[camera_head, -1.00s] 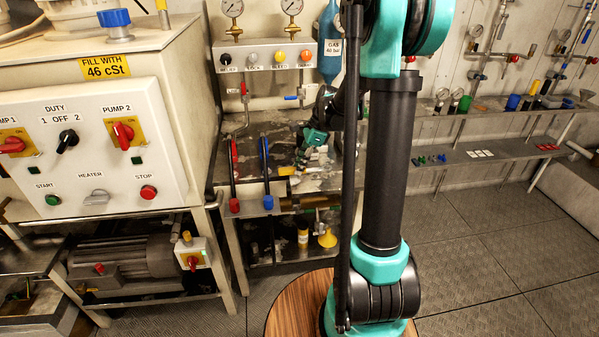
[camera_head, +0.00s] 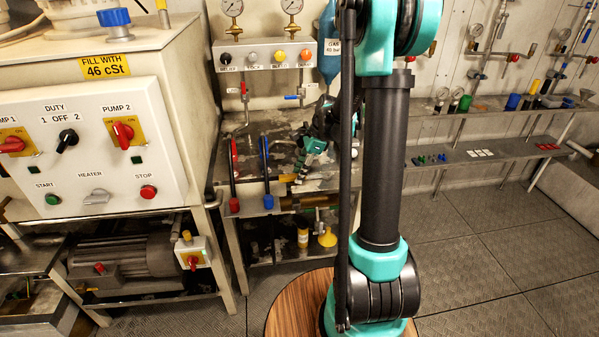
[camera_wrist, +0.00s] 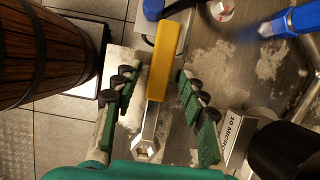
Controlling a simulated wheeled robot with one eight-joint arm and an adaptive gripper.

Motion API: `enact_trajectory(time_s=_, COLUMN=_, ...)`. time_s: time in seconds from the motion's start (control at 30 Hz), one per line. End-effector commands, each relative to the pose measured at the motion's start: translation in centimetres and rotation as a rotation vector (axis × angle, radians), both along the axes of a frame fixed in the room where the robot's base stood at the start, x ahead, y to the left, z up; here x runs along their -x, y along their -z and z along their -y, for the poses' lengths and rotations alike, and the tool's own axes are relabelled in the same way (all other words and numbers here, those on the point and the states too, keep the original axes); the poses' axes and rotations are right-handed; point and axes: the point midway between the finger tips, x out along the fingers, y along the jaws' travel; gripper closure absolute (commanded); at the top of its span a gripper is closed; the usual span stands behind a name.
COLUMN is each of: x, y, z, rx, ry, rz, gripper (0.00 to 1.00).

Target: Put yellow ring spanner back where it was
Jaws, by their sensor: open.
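The yellow ring spanner (camera_wrist: 166,62) shows in the wrist view, with a yellow handle and a bright metal ring end (camera_wrist: 148,148) towards my palm. It lies lengthwise between the fingers of my gripper (camera_wrist: 156,80). The gripper is open, with a gap on both sides of the handle. I cannot tell whether the spanner rests fully on the metal surface below. In the head view my gripper (camera_head: 312,148) is over the workbench (camera_head: 325,186), partly hidden by my arm, and the spanner cannot be made out surely.
A wooden barrel-like object (camera_wrist: 40,52) stands at the left in the wrist view. A box labelled 10 MICRON (camera_wrist: 234,138) and a blue part (camera_wrist: 292,20) are at the right. Red (camera_head: 234,175) and blue (camera_head: 266,175) levers stand at the bench front. A gauge panel (camera_head: 265,54) is behind.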

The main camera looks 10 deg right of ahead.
Motion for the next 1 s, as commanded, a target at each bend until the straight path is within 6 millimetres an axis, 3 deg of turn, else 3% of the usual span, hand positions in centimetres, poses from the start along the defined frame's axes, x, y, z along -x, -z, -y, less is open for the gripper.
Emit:
enact_trajectory(time_s=0.27, x=0.0, y=-1.4, z=0.5, rx=0.0, ry=0.001, rz=0.0, gripper=0.58)
enact_trajectory(time_s=0.7, x=0.0, y=-9.1, z=3.7, rx=0.0, ry=0.002, rz=0.0, gripper=0.58)
enact_trajectory(time_s=1.0, x=0.5, y=-11.1, z=4.5, rx=0.01, ry=-0.026, rz=0.017, gripper=0.58)
